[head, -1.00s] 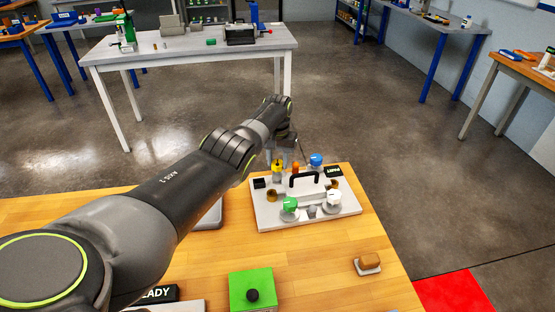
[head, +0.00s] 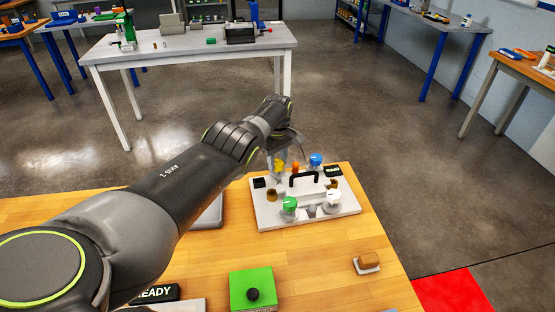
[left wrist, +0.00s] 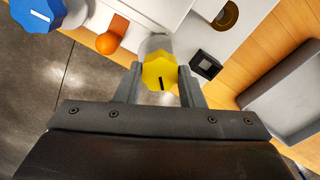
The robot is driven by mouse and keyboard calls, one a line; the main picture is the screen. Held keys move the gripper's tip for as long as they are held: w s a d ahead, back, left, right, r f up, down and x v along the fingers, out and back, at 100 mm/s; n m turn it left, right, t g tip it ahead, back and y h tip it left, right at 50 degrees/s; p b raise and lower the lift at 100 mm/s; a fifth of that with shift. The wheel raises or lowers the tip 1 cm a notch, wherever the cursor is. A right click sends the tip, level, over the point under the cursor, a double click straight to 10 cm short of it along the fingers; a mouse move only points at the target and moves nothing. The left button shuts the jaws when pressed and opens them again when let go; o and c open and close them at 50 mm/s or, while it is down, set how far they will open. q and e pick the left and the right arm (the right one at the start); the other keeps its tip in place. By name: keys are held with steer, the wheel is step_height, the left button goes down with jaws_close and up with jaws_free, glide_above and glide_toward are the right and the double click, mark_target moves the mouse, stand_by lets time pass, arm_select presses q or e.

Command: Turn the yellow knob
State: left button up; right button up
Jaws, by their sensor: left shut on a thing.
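The yellow knob (left wrist: 159,72) shows in the left wrist view with a dark line mark on its face. My left gripper (left wrist: 160,84) is shut on it, with one finger on each side. In the head view the yellow knob (head: 280,166) is at the back left of the white panel (head: 270,218), partly hidden by my left gripper (head: 284,155). My right gripper is not in view.
The panel also carries a blue knob (head: 316,159), an orange part (head: 295,168), a green knob (head: 289,204), a white knob (head: 333,203) and a black handle (head: 304,178). A green block (head: 252,290) and a brown-topped block (head: 369,259) lie nearer on the wooden table (head: 320,270).

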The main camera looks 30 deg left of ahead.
arm_select(q)
steer(key=n, duration=0.5)
steer(key=shift+n, duration=2.4)
steer(key=o, duration=1)
